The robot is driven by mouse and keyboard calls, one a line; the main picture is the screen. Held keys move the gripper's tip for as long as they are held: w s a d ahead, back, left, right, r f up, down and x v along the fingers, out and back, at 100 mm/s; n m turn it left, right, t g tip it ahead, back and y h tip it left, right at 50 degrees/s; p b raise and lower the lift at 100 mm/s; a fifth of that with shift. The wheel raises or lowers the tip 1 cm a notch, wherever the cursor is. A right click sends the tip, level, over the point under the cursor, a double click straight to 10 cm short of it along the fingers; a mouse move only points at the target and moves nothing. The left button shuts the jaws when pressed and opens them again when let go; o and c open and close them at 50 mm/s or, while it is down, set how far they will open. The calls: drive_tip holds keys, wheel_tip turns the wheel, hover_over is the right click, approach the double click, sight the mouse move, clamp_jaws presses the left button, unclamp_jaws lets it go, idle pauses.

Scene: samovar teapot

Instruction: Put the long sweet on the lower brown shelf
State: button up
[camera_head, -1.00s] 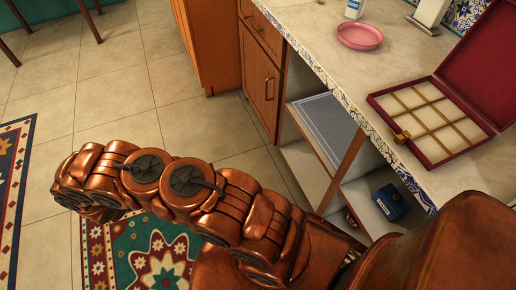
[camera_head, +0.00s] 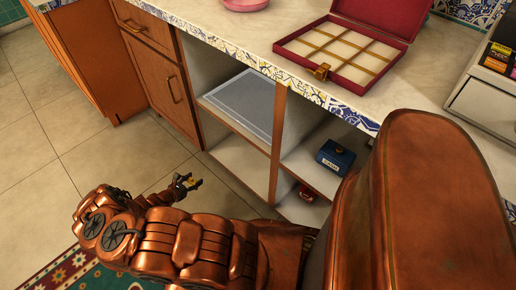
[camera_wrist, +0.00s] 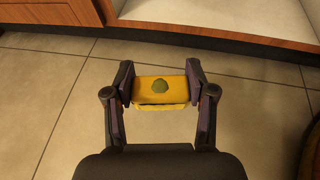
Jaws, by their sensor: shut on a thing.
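The long sweet (camera_wrist: 162,90), a yellow bar with a green mark, is gripped crosswise between the fingers of my gripper (camera_wrist: 161,88) in the wrist view. In the head view my gripper (camera_head: 187,184) is small, above the floor in front of the cabinet, with a bit of yellow showing. The open cabinet has a shelf with a grey-blue mat (camera_head: 243,103) in its left bay. Below it lies a pale lower level (camera_head: 240,160) with a brown front edge. In the wrist view a brown edge (camera_wrist: 220,33) and pale surface lie ahead of my gripper, apart from it.
The right bay holds a blue box (camera_head: 335,157) and a small red thing (camera_head: 306,193) below. A brown divider (camera_head: 278,140) separates the bays. An open red box (camera_head: 340,55) with empty compartments stands on the countertop. Tiled floor (camera_head: 60,150) is clear left of my arm.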

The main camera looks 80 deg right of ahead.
drive_tip(key=s+d+g+b, duration=0.1)
drive_tip(key=s+d, duration=0.4)
drive_tip(key=s, duration=0.1)
drive_tip(key=s+d+m+b, duration=0.1)
drive_tip(key=s+d+b, duration=0.1)
drive_tip(key=s+d, duration=0.3)
drive_tip(key=s+d+m+g+y+b, duration=0.1)
drive_tip(key=s+d+b, duration=0.1)
drive_tip(key=s+d, duration=0.3)
drive_tip(key=shift+s+d+g, duration=0.15)
drive_tip(key=shift+s, duration=0.7)
drive_tip(key=shift+s+d+g, duration=0.1)
drive_tip(key=shift+s+g, duration=0.05)
drive_tip(key=shift+s, duration=0.7)
drive_tip(key=shift+w+d, duration=0.15)
drive_tip(key=shift+d, duration=0.2)
drive_tip(key=b, duration=0.4)
hover_over(232, 148)
drive_tip(key=shift+a+f, duration=0.1)
drive_tip(key=shift+f, duration=0.6)
drive_tip(key=shift+w+f+b, duration=0.1)
drive_tip(key=shift+f+b, duration=1.05)
drive_tip(key=shift+f, duration=0.55)
drive_tip(key=shift+f, duration=0.15)
drive_tip(key=o, duration=1)
drive_tip(key=shift+o, duration=0.2)
